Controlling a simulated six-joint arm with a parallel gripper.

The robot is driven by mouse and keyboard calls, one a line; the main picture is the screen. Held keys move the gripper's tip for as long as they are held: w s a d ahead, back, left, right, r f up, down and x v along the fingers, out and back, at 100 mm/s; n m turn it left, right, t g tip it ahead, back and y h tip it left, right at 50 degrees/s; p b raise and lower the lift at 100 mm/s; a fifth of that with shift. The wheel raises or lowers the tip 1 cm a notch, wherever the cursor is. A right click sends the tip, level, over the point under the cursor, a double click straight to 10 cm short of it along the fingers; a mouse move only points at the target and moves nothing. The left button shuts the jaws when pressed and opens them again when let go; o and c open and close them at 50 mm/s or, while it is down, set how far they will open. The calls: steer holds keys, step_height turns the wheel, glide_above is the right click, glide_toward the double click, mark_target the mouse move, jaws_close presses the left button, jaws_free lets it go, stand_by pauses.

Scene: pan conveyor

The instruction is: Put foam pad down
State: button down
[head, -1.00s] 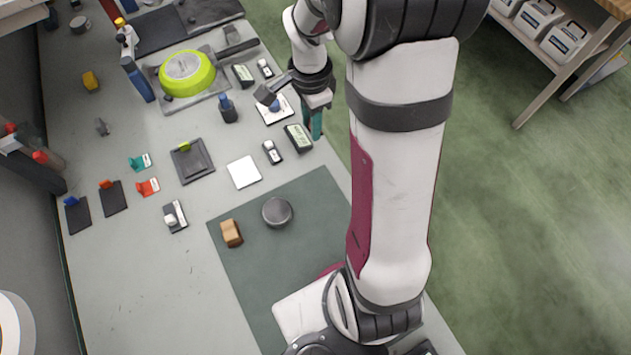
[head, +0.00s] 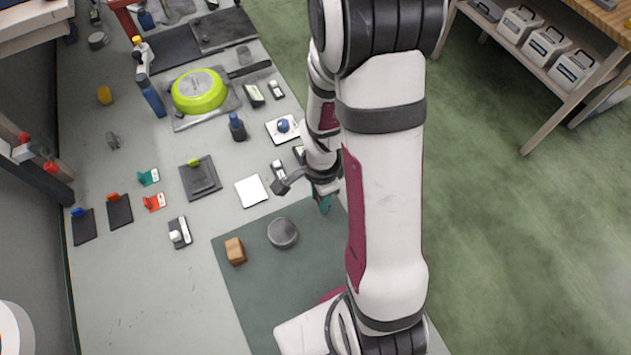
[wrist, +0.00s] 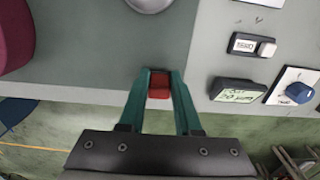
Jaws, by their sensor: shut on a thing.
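My gripper (wrist: 159,88) is shut on a small red block, which I take as the foam pad (wrist: 159,82), pinched between its green fingertips in the wrist view. In the head view my gripper (head: 323,203) is over the far right corner of the dark green mat (head: 245,295), near the table's right edge. The pad is hidden behind the fingers there. I cannot tell how high it is above the mat.
A grey round puck (head: 283,232) and a tan block (head: 235,251) are on the mat. A white square plate (head: 251,191) lies just beyond it. A display device (wrist: 238,91) and a small meter (wrist: 252,45) stand beside the mat. The left front table is clear.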

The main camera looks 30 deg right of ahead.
steer(key=shift+f, duration=0.95)
steer(key=shift+f, duration=0.1)
steer(key=c, duration=0.6)
jaws_free()
step_height(320, 180, up, 13)
steer(key=s+a+r+n+y, duration=0.1)
steer(key=s+a+r+n, duration=0.3)
steer(key=s+n, duration=0.2)
steer(key=s+a+r+n, duration=0.4)
steer(key=s+a+n, duration=0.1)
steer(key=s+n, duration=0.1)
steer(key=shift+s+a+y, duration=0.2)
steer(key=shift+s+y, duration=0.2)
steer(key=shift+s, duration=0.2)
